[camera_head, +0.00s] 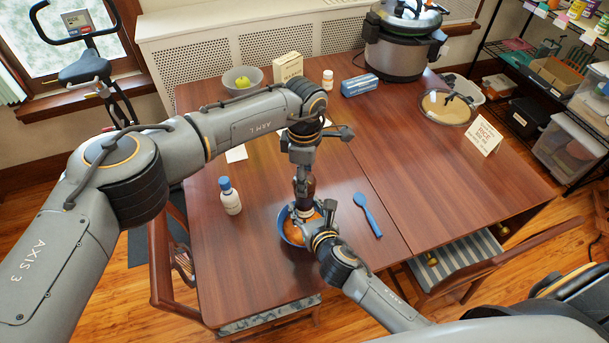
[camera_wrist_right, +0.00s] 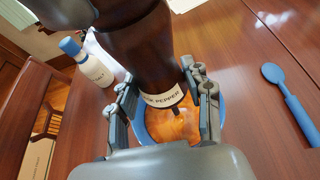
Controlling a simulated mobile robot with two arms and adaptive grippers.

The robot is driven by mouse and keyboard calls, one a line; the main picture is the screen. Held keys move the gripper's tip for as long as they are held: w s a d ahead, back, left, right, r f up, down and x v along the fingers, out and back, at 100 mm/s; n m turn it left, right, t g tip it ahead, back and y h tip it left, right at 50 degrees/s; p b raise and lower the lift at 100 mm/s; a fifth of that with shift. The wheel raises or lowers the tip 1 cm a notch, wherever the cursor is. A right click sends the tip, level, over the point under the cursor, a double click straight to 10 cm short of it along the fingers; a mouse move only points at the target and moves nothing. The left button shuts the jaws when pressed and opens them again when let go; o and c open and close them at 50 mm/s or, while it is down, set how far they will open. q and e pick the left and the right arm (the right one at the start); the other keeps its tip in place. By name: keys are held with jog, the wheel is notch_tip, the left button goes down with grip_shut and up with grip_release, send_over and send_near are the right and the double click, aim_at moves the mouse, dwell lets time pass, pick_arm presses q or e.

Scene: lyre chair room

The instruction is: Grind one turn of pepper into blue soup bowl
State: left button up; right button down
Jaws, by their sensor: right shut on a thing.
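The blue soup bowl (camera_head: 281,224) holds orange soup and sits near the table's front edge; its rim also shows in the right wrist view (camera_wrist_right: 139,125). The dark brown pepper mill (camera_head: 304,186) stands upright over the bowl. In the right wrist view its pale band reads "PEPPER" (camera_wrist_right: 165,97), with soup visible beneath it. My right gripper (camera_head: 312,225) is shut on the mill's lower part, with a finger on each side (camera_wrist_right: 165,105). My left gripper (camera_head: 302,168) is at the mill's top, pointing down; its fingers are too small and covered to read.
A salt bottle with a blue cap (camera_head: 230,197) stands left of the bowl. A blue spoon (camera_head: 367,214) lies to its right. A grey bowl (camera_head: 242,80), a box (camera_head: 288,67), a large pot (camera_head: 397,45) and a rice sign (camera_head: 483,135) stand farther back. The table's right part is mostly clear.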

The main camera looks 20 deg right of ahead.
pick_arm(q)
jog(key=shift+w, duration=0.1)
dwell(0.4)
jog(key=o, duration=1.2)
jog(key=shift+c, duration=0.2)
jog(key=shift+r, duration=0.1)
notch_tip(320, 180, up, 12)
